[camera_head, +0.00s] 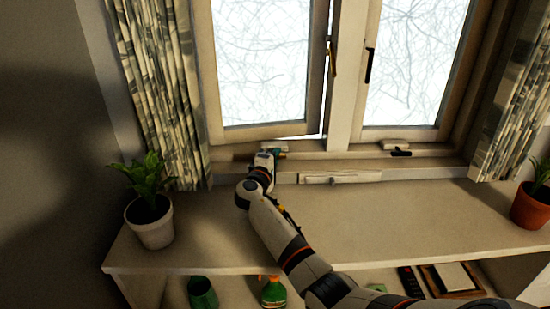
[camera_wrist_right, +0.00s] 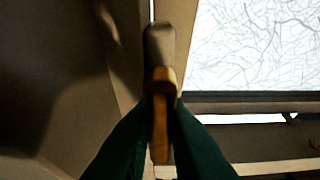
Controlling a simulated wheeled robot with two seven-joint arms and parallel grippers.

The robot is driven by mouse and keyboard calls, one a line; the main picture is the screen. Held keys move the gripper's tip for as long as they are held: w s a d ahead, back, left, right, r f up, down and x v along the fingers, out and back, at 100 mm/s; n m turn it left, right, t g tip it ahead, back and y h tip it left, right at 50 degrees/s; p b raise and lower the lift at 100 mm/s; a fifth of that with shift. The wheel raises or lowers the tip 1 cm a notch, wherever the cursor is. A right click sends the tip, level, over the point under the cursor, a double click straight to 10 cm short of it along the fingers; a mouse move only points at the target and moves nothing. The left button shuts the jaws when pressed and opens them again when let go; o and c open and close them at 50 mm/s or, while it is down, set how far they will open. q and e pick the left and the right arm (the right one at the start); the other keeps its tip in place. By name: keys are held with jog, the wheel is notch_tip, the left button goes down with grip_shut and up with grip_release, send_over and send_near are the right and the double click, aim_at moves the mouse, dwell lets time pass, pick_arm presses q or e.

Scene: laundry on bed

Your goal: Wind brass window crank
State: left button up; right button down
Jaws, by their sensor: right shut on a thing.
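In the right wrist view, the brass window crank (camera_wrist_right: 160,125) shows as an orange-brown handle below a dull, rounded end. The dark green fingers of my right gripper (camera_wrist_right: 162,105) are shut on it from both sides. In the head view, my right gripper (camera_head: 278,154) is at the sill below the left window sash (camera_head: 265,132), and it mostly hides the crank. The left sash stands slightly ajar, with a bright gap at its lower right corner. My left gripper is not in view.
A second dark crank (camera_head: 401,152) sits under the right sash. A potted plant (camera_head: 150,222) stands at the left of the shelf top (camera_head: 390,220), another (camera_head: 531,205) at the right. Patterned curtains (camera_head: 160,90) flank the window. The shelf top between the pots is clear apart from my arm.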

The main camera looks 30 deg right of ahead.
jog(key=c, duration=1.4)
grip_release()
jog(key=shift+c, duration=0.2)
jog(key=v, duration=1.2)
jog(key=shift+b, duration=0.35)
